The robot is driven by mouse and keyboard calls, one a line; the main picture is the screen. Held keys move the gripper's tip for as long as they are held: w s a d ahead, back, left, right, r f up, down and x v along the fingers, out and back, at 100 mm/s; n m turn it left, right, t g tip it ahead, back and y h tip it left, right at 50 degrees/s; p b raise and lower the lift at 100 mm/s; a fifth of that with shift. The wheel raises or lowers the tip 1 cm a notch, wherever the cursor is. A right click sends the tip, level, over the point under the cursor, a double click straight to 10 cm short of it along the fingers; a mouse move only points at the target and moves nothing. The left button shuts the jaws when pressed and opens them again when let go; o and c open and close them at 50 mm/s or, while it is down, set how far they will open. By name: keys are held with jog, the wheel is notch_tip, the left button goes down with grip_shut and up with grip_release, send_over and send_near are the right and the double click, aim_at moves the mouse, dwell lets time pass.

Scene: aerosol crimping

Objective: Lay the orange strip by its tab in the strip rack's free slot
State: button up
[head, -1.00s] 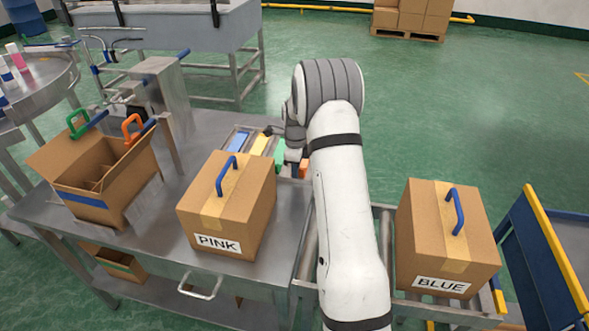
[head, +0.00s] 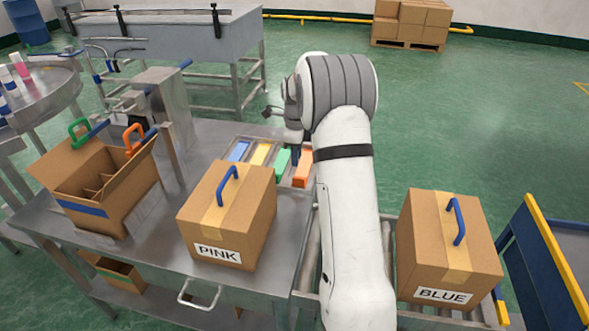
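The strip rack (head: 233,166) lies on the steel table, right of the crimping machine's post. Its slots hold a blue strip (head: 239,151), a yellow strip (head: 260,154), a green strip (head: 281,161) and the orange strip (head: 303,168), left to right. The orange strip lies in the rightmost position, beside the green one; its tab cannot be made out. My gripper (head: 295,156) is a small dark shape below my wrist, just above the rack between the green and orange strips. My wrist hides part of it, and its fingers are too small to read.
A closed carton labelled PINK (head: 227,217) stands in front of the rack. An open divided carton (head: 100,190) stands at the left. A carton labelled BLUE (head: 449,249) sits on the rollers at the right.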

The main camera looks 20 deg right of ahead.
jog(key=s+a+r+n+t, duration=0.1)
jog(key=s+a+r+n, duration=0.3)
jog(key=s+r+n, duration=0.3)
jog(key=s+a+r+n, duration=0.5)
jog(key=s+n, duration=0.1)
jog(key=s, duration=0.4)
jog(key=s+a+f+n, duration=0.1)
jog(key=s+a+n, duration=0.1)
jog(key=s+n, duration=0.4)
jog(key=s+a+f+n+t, duration=0.1)
jog(key=s+a+n, duration=0.1)
jog(key=s+n, duration=0.4)
jog(key=s, duration=0.5)
jog(key=shift+s+a+f+t, duration=0.2)
jog(key=shift+a+f+t, duration=0.1)
jog(key=shift+s, duration=0.15)
